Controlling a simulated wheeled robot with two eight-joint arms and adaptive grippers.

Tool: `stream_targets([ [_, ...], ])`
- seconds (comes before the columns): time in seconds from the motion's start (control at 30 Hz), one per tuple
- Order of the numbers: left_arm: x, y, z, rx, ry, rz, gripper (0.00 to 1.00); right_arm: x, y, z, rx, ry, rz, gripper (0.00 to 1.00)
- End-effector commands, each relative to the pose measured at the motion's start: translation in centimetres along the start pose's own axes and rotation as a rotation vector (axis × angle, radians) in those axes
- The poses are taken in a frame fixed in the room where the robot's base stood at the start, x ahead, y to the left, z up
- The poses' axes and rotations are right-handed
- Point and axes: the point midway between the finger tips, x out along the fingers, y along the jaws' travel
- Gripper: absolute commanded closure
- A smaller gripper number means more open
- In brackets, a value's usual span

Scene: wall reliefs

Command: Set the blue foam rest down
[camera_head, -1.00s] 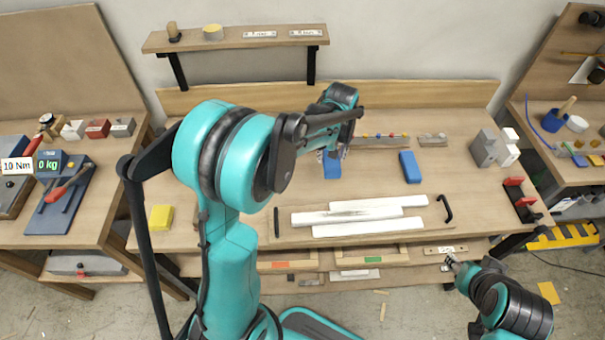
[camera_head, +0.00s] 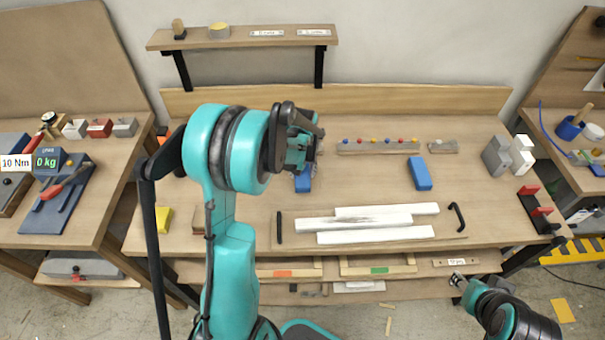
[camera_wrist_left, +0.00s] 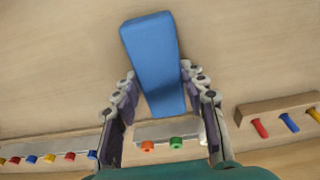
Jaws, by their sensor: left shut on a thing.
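My left gripper (camera_head: 305,160) is shut on a blue foam rest (camera_head: 303,181) over the back part of the workbench (camera_head: 200,260). In the left wrist view the blue rest (camera_wrist_left: 150,55) sticks out from between the two fingers (camera_wrist_left: 160,105). I cannot tell whether its underside touches the bench top. A second blue rest (camera_head: 420,173) lies on the bench to the right, apart from the gripper. My right gripper (camera_head: 458,281) hangs low in front of the bench, far from both rests; its finger state is too small to tell.
White bars (camera_head: 370,222) lie on a board mid-bench, between black handles. A peg strip (camera_head: 378,147) and grey blocks (camera_head: 497,155) stand behind. A yellow block (camera_head: 162,220) is at the left. In the wrist view, a small bar (camera_wrist_left: 190,128) with orange and green pegs lies near the fingers.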

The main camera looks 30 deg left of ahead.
Motion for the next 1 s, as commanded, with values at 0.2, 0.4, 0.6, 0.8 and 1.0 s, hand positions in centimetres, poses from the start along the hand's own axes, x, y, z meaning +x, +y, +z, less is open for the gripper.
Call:
stream_targets([
  [0.2,0.1,0.0,0.0,0.000,0.000,0.000,0.78,0.0,0.0,0.0,0.000,0.000,0.000,0.60],
  [0.4,0.4,0.0,0.1,0.000,0.000,0.000,0.47,0.2,0.0,0.2,0.000,0.000,0.000,0.60],
  [0.6,0.3,0.0,0.1,0.000,0.000,0.000,0.37,0.2,0.0,0.1,0.000,0.000,0.000,0.60],
  [0.8,0.0,0.0,0.0,0.000,0.000,0.000,0.37,0.0,0.0,0.0,0.000,0.000,0.000,0.60],
  [1.0,-3.1,0.0,0.0,0.000,0.000,0.000,0.37,-1.0,0.0,-0.7,0.000,0.000,0.000,0.60],
])
